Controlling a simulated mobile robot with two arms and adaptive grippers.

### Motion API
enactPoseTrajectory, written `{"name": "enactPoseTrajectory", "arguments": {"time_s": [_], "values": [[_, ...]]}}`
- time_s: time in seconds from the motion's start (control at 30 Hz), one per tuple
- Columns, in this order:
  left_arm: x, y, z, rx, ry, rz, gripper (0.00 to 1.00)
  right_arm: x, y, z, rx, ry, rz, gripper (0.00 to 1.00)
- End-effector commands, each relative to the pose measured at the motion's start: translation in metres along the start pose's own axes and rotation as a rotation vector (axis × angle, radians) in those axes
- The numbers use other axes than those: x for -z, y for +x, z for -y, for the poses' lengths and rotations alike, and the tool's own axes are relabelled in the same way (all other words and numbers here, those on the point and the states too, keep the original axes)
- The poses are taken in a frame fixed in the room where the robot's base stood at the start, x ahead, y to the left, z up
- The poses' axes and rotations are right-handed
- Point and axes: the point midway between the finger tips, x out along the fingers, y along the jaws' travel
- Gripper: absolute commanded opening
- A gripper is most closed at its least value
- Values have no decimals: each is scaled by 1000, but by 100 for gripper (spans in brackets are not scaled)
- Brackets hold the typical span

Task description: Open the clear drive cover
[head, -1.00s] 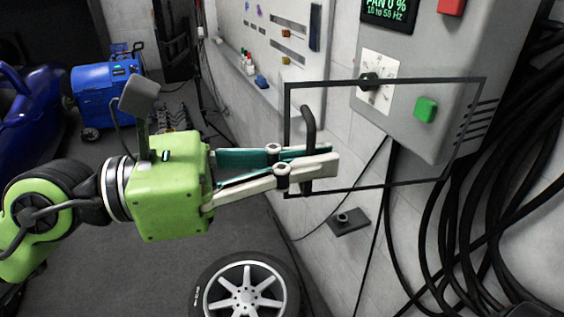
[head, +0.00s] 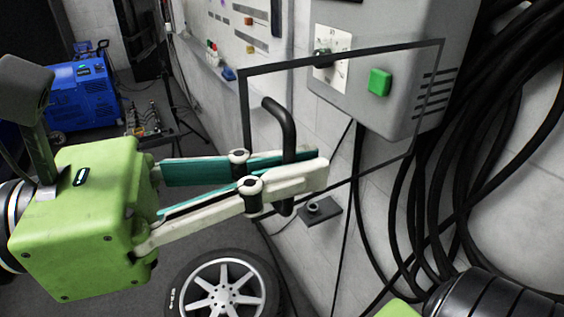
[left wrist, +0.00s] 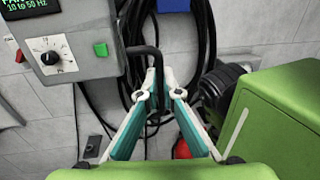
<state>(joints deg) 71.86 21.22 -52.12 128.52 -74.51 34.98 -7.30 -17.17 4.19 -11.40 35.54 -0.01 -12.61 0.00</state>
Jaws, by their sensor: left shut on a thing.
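The clear drive cover (head: 243,105) is a see-through pane with a thin dark frame, in front of the grey drive cabinet (head: 405,95) in the head view. A black bar handle (head: 281,118) stands near its left edge. My left gripper (head: 318,165) is shut on this handle, its pale fingertips around the bar's lower part. The left wrist view shows the handle (left wrist: 155,58) between the fingers (left wrist: 158,78). The cover's left side appears to stand out from the cabinet; its exact angle is unclear. My right gripper is out of view.
The cabinet carries a green button (head: 379,82) and a dial (head: 322,60). Thick black cables (head: 480,170) hang at right. A wheel (head: 222,288) lies below my left gripper. My right arm (head: 490,298) shows at bottom right.

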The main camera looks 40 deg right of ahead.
Motion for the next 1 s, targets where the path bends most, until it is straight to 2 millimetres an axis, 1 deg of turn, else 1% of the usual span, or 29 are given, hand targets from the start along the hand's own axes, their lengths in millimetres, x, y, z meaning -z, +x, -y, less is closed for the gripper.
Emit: {"name": "enactPoseTrajectory", "arguments": {"time_s": [0.07,0.1,0.3,0.4,0.57,0.63,0.77,1.0], "values": [[-3,0,0,-2,1,7,0,0,0,3,4,0,0,40],[-3,0,-1,-2,1,7,12,0,0,3,4,0,0,40],[-1,0,-1,-1,1,3,12,0,0,0,1,-2,0,40],[-1,0,-1,-1,0,2,12,-4,0,-8,-9,-6,4,40],[0,-1,-1,-2,0,1,12,-3,0,-7,-8,-5,3,40],[0,-4,-1,-3,-1,1,12,-2,0,-6,-7,-5,3,40],[0,-20,-2,-5,-3,2,12,-2,0,-6,-6,-4,2,40],[0,-72,-2,-7,-3,4,12,-2,0,-5,-6,-4,2,40]]}}
